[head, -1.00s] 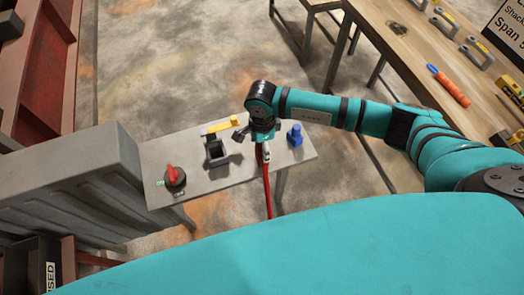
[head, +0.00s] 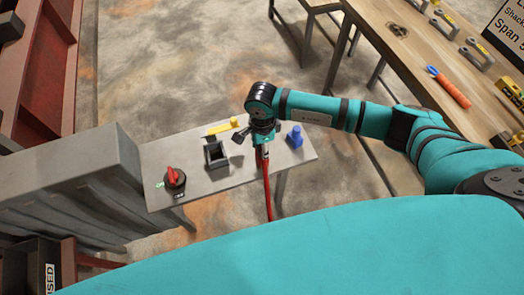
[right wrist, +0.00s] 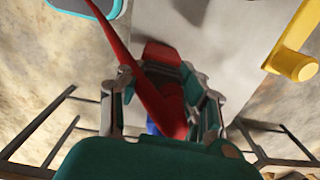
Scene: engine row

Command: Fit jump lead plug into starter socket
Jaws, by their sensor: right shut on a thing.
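My right gripper (head: 262,140) is over the grey bench, shut on the red jump lead plug. In the right wrist view the red plug (right wrist: 160,60) sits between the fingers of the gripper (right wrist: 163,105). Its red lead (head: 267,190) hangs toward me over the bench's front edge. The starter socket, seemingly the dark square open box (head: 215,155), stands on the bench left of the gripper, apart from it. The plug's front end is hidden by the gripper in the head view. My left gripper is not in view.
The grey bench (head: 200,187) also carries a red rotary switch (head: 174,177) at left, a yellow handle (head: 222,127) behind the box and a blue piece (head: 294,136) close right of the gripper. A grey cabinet (head: 70,180) stands at left; a wooden table (head: 425,50) at right.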

